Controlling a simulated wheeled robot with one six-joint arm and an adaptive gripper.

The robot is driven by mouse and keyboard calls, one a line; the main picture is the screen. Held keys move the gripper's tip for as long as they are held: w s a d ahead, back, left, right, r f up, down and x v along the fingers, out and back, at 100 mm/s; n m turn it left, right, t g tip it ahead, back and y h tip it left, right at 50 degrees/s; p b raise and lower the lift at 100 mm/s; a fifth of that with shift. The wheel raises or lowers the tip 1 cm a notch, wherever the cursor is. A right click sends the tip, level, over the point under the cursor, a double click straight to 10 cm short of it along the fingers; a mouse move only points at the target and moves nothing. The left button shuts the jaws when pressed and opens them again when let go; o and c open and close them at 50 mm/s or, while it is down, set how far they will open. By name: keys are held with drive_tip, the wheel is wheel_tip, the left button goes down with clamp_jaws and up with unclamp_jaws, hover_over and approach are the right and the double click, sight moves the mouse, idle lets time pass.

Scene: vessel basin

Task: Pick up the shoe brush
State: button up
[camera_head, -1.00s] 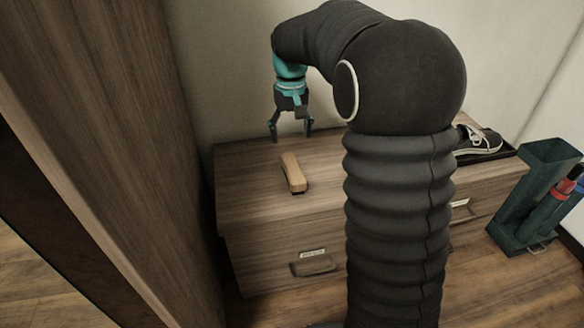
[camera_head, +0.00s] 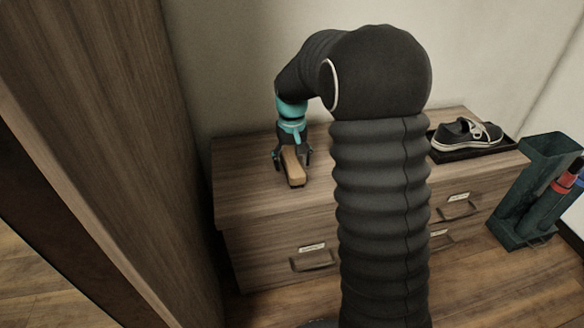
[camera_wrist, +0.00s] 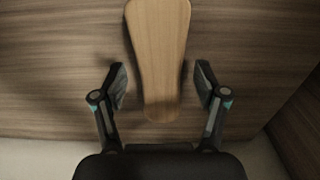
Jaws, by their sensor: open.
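The shoe brush (camera_head: 294,170) lies on top of the wooden cabinet, its light wooden back facing up. In the wrist view the brush (camera_wrist: 158,60) runs from the top edge down between my fingers; its far end is cut off by the frame. My gripper (camera_head: 292,158) is low over the cabinet top around the brush. In the wrist view my gripper (camera_wrist: 160,86) is open, with one finger on each side of the brush and a visible gap on both sides.
A dark shoe with white sole (camera_head: 467,135) sits on a black tray (camera_head: 510,146) at the cabinet's right. A green umbrella stand (camera_head: 518,200) is on the floor at right. A tall wooden panel (camera_head: 110,130) stands at left. The cabinet top (camera_head: 240,185) is otherwise clear.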

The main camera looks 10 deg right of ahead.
drive_tip(key=shift+f, duration=0.65)
drive_tip(key=c, duration=1.3)
drive_tip(key=shift+r, duration=0.15)
drive_tip(key=shift+r, duration=0.6)
wheel_tip(320, 180, up, 3)
drive_tip(key=shift+f, duration=0.2)
drive_tip(key=s+d+r, duration=0.7)
drive_tip(key=d, duration=0.2)
drive_tip(key=shift+p, duration=0.45)
drive_tip(key=shift+d, duration=0.1)
